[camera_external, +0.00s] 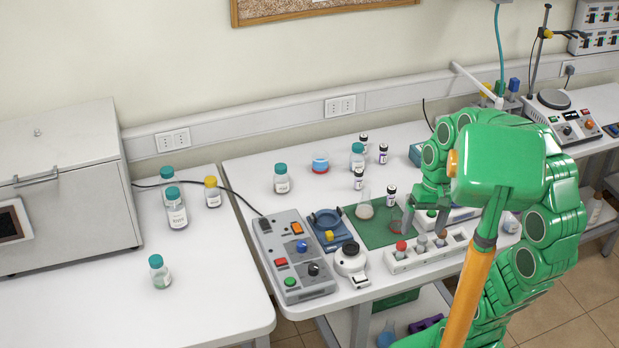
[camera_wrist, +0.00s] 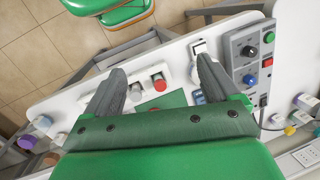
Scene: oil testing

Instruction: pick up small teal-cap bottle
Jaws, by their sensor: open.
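Several teal-cap bottles show in the external view. A short one with greenish contents (camera_external: 159,275) stands alone near the front of the left table. A tall one (camera_external: 177,213) and another (camera_external: 168,178) stand further back there. Two more stand on the middle table, one at its left (camera_external: 281,182) and one (camera_external: 357,160) toward the back. Which one is meant by small is not certain. My gripper (camera_external: 424,222) is open and empty over the right part of the middle table, far right of the left table's bottles. Its spread fingers show in the wrist view (camera_wrist: 160,66).
A yellow-cap bottle (camera_external: 212,193) stands near the tall teal-cap bottles. A control box (camera_external: 293,255), a green mat (camera_external: 372,234) with glassware and a white strip with knobs (camera_external: 425,252) crowd the middle table. The left table's front (camera_external: 80,315) is clear.

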